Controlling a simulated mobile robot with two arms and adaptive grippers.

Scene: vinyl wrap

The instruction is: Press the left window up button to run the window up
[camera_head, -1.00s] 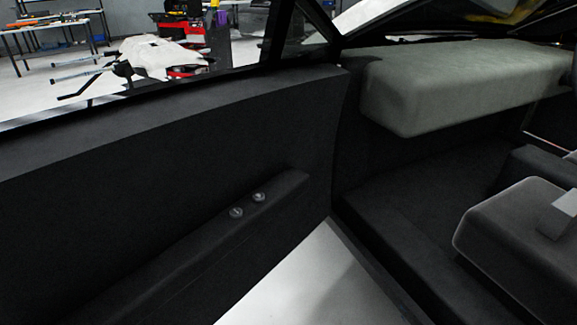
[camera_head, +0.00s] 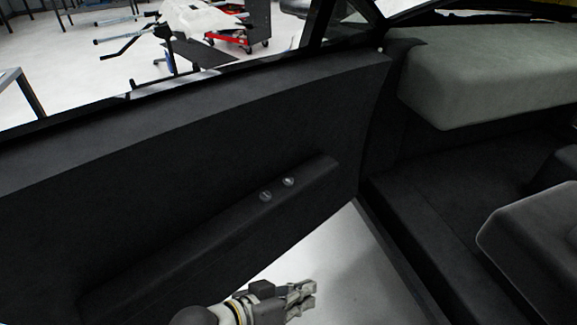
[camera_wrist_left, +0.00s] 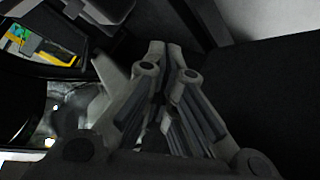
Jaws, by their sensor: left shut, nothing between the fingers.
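Two small round silver buttons sit on the black armrest (camera_head: 200,235) of the car door: a nearer one (camera_head: 265,196) and a farther one (camera_head: 288,181). I cannot read which is window up. My left gripper (camera_head: 306,297) is low in the head view, below and a little right of the buttons and apart from them. It is shut and empty, over the pale floor. In the left wrist view its fingers (camera_wrist_left: 168,72) show close together, with dark surfaces around them and no button in sight. My right gripper is out of view.
The door panel (camera_head: 120,200) rises on the left, with the window opening above it. A grey dashboard block (camera_head: 480,80) is at the upper right and a grey seat-like block (camera_head: 535,240) at the right. Outside stand a workshop table (camera_head: 15,85) and a red cart (camera_head: 228,38).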

